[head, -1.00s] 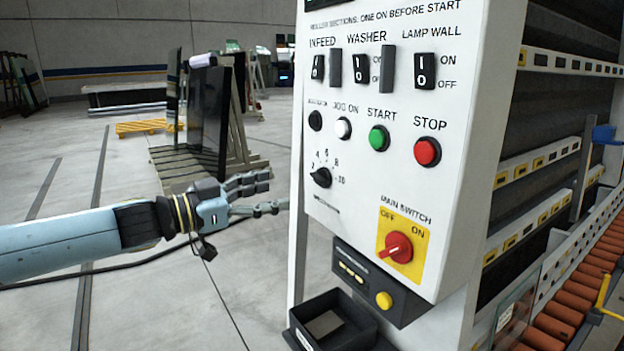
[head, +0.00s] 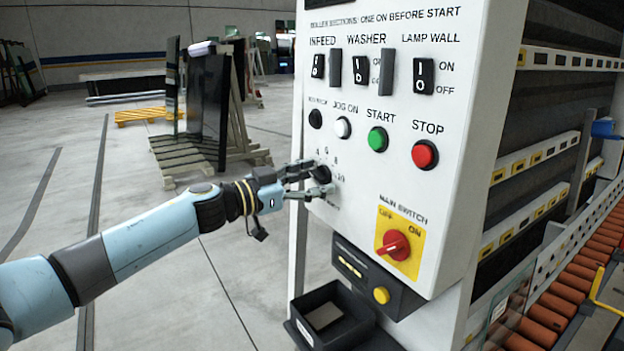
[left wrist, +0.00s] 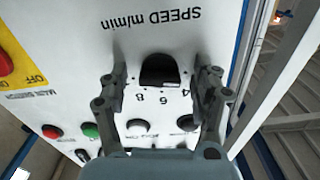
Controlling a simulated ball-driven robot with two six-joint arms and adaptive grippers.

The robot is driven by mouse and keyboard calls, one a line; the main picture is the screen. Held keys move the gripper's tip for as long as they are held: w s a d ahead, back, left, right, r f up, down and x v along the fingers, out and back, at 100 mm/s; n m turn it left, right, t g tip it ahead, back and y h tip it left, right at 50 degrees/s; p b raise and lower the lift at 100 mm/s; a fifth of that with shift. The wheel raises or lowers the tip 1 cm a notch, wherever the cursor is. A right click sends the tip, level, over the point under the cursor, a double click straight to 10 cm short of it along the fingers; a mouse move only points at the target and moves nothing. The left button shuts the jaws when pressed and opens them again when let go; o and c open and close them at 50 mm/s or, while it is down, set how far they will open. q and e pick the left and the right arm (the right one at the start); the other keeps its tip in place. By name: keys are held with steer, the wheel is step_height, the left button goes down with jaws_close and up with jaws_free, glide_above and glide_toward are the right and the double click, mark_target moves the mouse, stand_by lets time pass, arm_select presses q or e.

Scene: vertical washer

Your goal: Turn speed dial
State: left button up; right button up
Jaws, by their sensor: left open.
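The speed dial (head: 321,174) is a black knob with a number scale on the white control panel, below the black button and left of the red main switch. In the left wrist view the dial (left wrist: 160,71) appears upside down under the lettering "SPEED m/min". My left gripper (head: 318,178) is at the dial in the head view, and its fingers partly cover the scale. In the left wrist view the open fingers (left wrist: 160,84) stand on either side of the knob, with a gap visible on both sides. My right gripper is not in view.
The panel also carries a white jog button (head: 342,128), green start button (head: 377,139), red stop button (head: 424,154) and red main switch (head: 394,246) on yellow. A black tray (head: 330,316) sits below.

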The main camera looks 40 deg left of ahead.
arm_select(q)
steer(key=shift+c, duration=0.2)
steer(key=c, duration=1.1)
